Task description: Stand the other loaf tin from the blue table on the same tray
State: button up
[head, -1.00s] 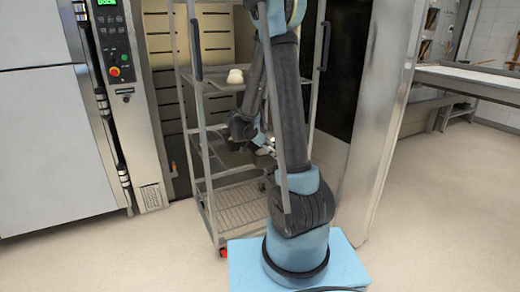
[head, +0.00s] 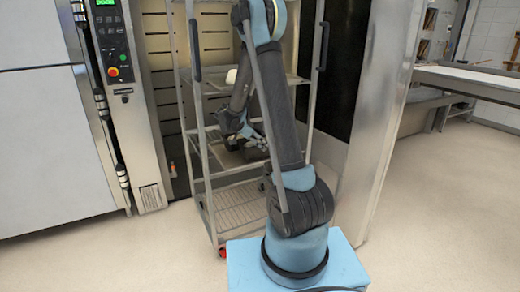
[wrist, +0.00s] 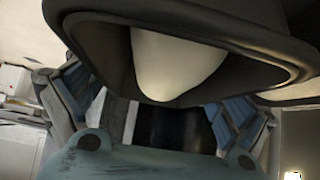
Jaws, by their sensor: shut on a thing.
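A dark loaf tin (wrist: 105,32) with pale dough (wrist: 175,60) in it fills the top of the wrist view. My gripper (wrist: 165,100) is shut on this tin, with its fingers on either side below the rim. In the head view my gripper (head: 236,132) is at the middle level of the metal rack, largely hidden by my own arm. A dark tray (head: 245,156) shows in part below it. I cannot tell whether the held tin touches the tray. The blue table cannot be made out.
The wheeled rack (head: 205,165) stands in front of the open oven chamber. A pale lump (head: 232,77) sits on its upper level, partly behind my arm. Rack posts stand close on both sides. The wire bottom shelf (head: 240,205) looks empty. A steel bench (head: 470,80) is at right.

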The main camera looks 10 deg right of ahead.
aim_at(251, 144)
jog(key=shift+f, duration=1.25)
jog(key=o, duration=1.1)
jog(key=shift+c, duration=0.2)
jog(key=shift+v, duration=3.75)
jog(key=shift+d, duration=0.15)
